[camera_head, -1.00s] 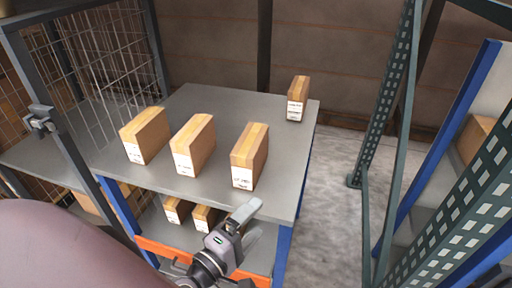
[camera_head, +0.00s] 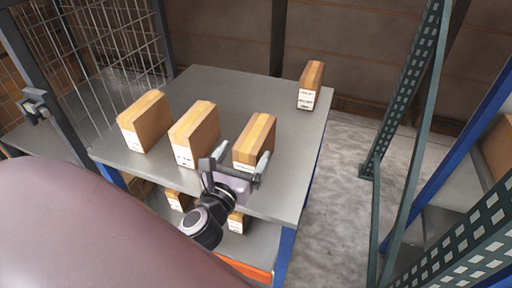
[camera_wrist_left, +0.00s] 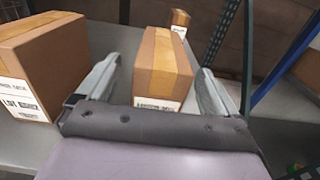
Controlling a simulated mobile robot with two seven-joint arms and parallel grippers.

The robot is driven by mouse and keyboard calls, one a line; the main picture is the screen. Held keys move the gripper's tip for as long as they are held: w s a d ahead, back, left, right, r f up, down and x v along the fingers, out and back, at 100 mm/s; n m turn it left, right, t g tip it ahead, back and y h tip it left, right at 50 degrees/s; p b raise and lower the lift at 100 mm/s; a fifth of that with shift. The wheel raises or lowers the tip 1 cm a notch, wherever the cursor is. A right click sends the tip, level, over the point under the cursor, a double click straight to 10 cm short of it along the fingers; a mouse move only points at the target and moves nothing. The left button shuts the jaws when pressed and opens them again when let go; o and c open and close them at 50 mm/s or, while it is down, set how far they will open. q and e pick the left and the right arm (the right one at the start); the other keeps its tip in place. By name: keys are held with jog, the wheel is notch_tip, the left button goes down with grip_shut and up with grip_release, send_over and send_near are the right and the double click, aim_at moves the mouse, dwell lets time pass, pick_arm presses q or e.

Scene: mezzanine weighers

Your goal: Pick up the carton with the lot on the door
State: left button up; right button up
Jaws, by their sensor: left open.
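Several brown cartons with white labels stand on the grey top shelf (camera_head: 232,90). The left carton (camera_head: 145,122), the middle carton (camera_head: 195,134) and the right carton (camera_head: 254,141) stand in a front row; a further carton (camera_head: 311,85) stands alone at the back right. My left gripper (camera_head: 236,169) is open at the right front carton, its fingers either side of the near end. In the left wrist view this carton (camera_wrist_left: 161,65) lies between the fingers, with gaps on both sides. A "LOT" label shows on the neighbouring carton (camera_wrist_left: 45,65); its number is unclear. The door is not identifiable.
More cartons (camera_head: 236,222) sit on the lower shelf. A wire mesh panel (camera_head: 105,50) rises at the left. A green perforated rack post (camera_head: 405,90) stands at the right, beyond clear concrete floor (camera_head: 345,185).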

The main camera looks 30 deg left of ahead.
aim_at(252, 138)
pick_arm(q)
jog(key=shift+p+x, duration=0.3)
jog(key=shift+x, duration=2.25)
jog(key=shift+d, duration=0.2)
jog(key=c, duration=1.2)
jog(key=shift+r, duration=0.1)
jog(key=shift+c, duration=1.1)
jog(key=shift+r, duration=0.15)
